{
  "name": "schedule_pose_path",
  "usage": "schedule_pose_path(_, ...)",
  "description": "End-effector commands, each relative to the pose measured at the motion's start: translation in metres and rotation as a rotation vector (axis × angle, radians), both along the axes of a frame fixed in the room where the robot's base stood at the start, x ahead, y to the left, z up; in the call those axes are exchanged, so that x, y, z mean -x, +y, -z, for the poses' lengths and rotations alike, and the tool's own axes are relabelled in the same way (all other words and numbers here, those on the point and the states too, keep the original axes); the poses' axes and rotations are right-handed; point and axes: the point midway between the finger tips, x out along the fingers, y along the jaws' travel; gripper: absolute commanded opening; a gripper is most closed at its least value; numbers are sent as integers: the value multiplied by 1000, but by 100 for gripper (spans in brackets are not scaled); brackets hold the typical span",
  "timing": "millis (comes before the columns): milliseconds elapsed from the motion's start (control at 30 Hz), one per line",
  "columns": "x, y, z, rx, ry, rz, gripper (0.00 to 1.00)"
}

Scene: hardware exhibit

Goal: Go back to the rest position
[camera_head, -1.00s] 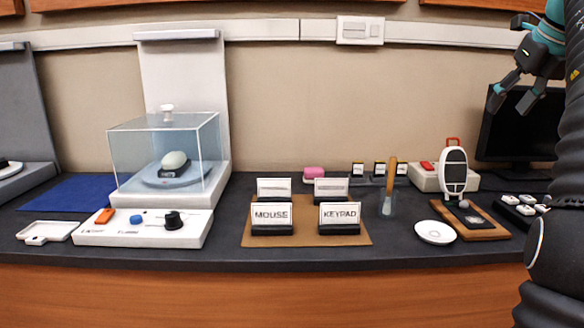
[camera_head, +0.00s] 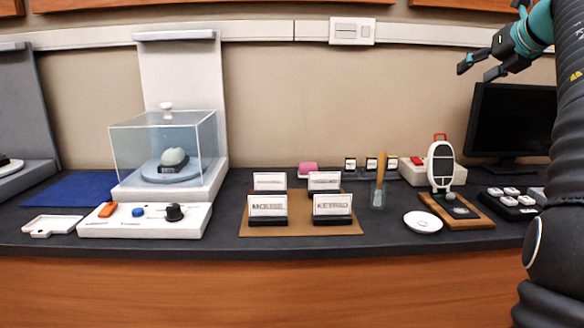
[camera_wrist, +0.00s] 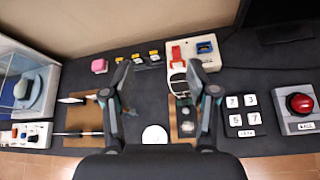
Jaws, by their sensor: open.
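My gripper (camera_head: 474,70) is raised at the upper right of the head view, in front of the wall and left of my arm. Its two fingers are apart and nothing is between them. In the wrist view my gripper (camera_wrist: 158,82) is also open and empty, with the counter below it. It is well above the counter and touches nothing there.
A dark counter (camera_head: 390,235) carries a clear display case (camera_head: 200,145), a white control panel (camera_head: 190,228), MOUSE and KEYPAD cards, a white dish (camera_head: 423,222) and a wooden stand (camera_head: 480,221). A monitor (camera_head: 508,120) stands at the right. A red button (camera_wrist: 300,103) shows in the wrist view.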

Motion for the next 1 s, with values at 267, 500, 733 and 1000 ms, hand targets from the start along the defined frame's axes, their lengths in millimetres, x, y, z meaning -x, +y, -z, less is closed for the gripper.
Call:
schedule_pose_path(267,-46,-6,-42,-484,-389,139,58)
schedule_pose_path(500,-38,-36,-51,-1003,-644,409,58)
schedule_pose_path(733,3,-62,18,-1478,-740,808,58)
schedule_pose_path(1000,82,-33,167,-1868,-629,1388,58)
